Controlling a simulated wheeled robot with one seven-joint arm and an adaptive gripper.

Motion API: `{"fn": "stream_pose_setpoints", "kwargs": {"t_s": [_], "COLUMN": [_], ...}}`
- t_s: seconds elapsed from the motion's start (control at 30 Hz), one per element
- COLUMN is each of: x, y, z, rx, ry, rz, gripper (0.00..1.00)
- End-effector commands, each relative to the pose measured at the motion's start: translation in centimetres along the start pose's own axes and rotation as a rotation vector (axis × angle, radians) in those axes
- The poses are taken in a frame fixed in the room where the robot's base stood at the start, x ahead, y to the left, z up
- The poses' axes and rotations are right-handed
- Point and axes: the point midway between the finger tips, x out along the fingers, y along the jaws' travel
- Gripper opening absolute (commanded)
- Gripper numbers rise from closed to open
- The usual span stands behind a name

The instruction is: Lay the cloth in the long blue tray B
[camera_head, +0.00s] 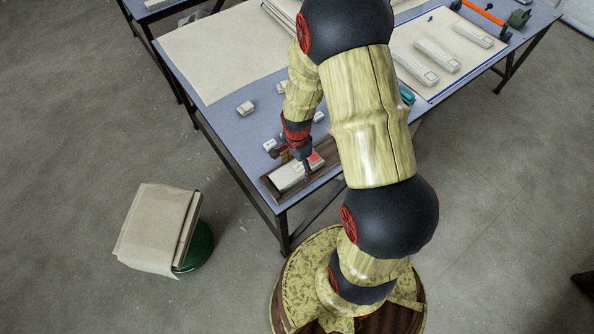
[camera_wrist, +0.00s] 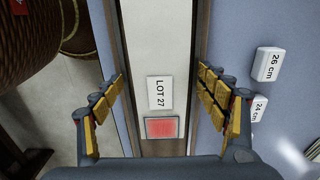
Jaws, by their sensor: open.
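The white cloth, a long narrow folded strip (camera_head: 288,178), lies in a long brown tray (camera_head: 266,190) at the table's near corner. In the wrist view the cloth (camera_wrist: 157,45) carries a LOT 27 label and a red patch, with the dark brown tray rim (camera_wrist: 198,40) along its side. My gripper (camera_head: 309,172) is over the patch end of the cloth. In the wrist view my gripper (camera_wrist: 162,88) is open, one finger on each side of the strip. I cannot tell whether the fingers touch it. No tray marked B is readable.
A blue-edged white board (camera_head: 436,98) at the right bears several long white pieces. Small white blocks, including one marked 26 cm (camera_wrist: 268,64), stand beside the brown tray. A large beige sheet (camera_head: 215,60) covers the back left. A draped stool (camera_head: 158,225) stands on the floor.

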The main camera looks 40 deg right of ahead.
Motion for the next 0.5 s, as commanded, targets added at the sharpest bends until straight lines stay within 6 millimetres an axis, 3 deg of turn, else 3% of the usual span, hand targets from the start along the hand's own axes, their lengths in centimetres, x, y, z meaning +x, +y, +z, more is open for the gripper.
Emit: {"fn": "stream_pose_setpoints", "kwargs": {"t_s": [0.13,0.5], "x": [-0.14,-0.15], "y": [-0.04,-0.02], "z": [-0.01,-0.01], "rx": [0.000,0.000], "ry": [0.000,0.000], "rz": [-0.001,-0.001], "gripper": [0.74,0.53]}}
